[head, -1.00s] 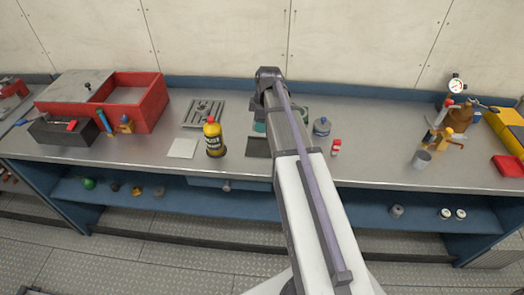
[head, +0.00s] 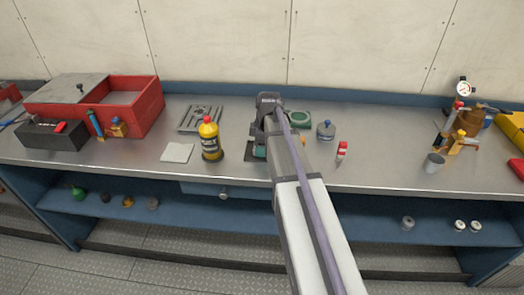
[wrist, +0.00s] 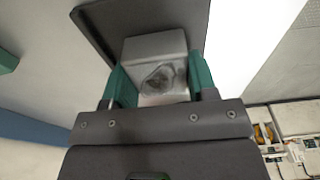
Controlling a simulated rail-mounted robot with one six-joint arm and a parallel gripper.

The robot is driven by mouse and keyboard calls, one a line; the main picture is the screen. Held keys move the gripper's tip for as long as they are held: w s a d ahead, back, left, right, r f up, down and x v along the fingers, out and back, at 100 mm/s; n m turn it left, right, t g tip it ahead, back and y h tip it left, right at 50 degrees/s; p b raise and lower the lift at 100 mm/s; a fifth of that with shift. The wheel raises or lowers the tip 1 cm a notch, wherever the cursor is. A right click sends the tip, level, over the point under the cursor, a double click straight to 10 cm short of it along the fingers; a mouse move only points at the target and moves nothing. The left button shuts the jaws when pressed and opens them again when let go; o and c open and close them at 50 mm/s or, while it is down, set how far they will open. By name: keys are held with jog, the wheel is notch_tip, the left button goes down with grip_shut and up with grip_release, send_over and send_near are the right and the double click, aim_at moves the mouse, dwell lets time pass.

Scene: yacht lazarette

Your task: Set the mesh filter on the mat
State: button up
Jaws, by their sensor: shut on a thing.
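My gripper (wrist: 160,80) has its two green fingers shut on a pale grey, box-like piece with a dark patch on its face, which I take to be the mesh filter (wrist: 143,49). The dark mat (wrist: 93,22) lies behind the held piece in the wrist view. I cannot tell whether the piece touches the mat. In the head view my gripper (head: 259,153) is low over the mat (head: 249,154), which is mostly hidden by my arm. The filter is hidden there.
A pale square (head: 177,152) and a slotted metal plate (head: 200,118) lie farther left. Right of my arm are a green round item (head: 299,119), a grey-blue jar (head: 326,131) and a small red-and-white bottle (head: 342,151).

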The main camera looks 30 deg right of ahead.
jog(key=shift+f, duration=0.2)
jog(key=o, duration=0.9)
jog(key=shift+r, duration=0.1)
jog(key=shift+c, duration=0.2)
notch_tip(320, 180, up, 12)
jog(key=d+r+p, duration=0.1)
jog(key=p, duration=1.1)
jog(key=s+a+m+h, duration=0.1)
jog(key=s+a+m, duration=1)
jog(key=s+a, duration=0.5)
jog(key=a+f, duration=0.1)
jog(key=a, duration=0.2)
jog(key=shift+g, duration=0.4)
